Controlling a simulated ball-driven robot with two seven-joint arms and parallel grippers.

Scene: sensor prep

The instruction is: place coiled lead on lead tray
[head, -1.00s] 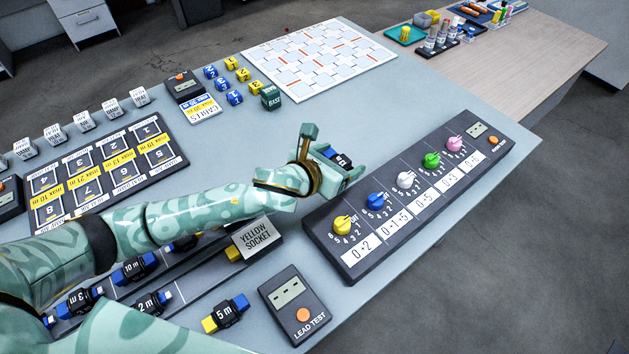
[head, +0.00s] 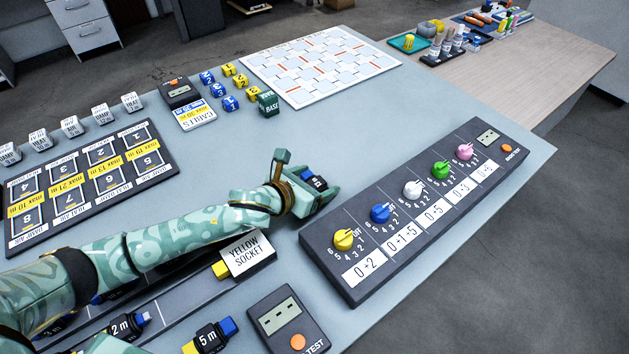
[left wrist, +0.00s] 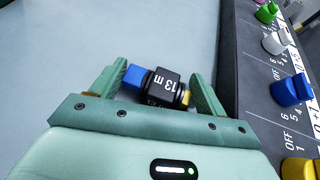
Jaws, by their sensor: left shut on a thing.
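My left gripper (head: 318,186) is shut on a small coiled lead (head: 314,181), above the grey table just left of the dial panel. In the left wrist view the lead (left wrist: 163,86) has a black body marked 13 m, a blue end at left and a yellow end at right, between the two green fingers (left wrist: 160,88). The dark lead tray (head: 190,285) is at lower left, partly hidden by my left arm. A 2 m lead (head: 127,325) lies on it. A yellow socket with a sign (head: 247,254) stands at its right end. My right gripper is out of view.
The dial panel (head: 372,240) with coloured knobs is close right of the gripper. A lead tester (head: 287,318) and a 5 m lead (head: 210,337) are at the front. A numbered board (head: 92,187) is left, a white grid board (head: 320,65) at the back.

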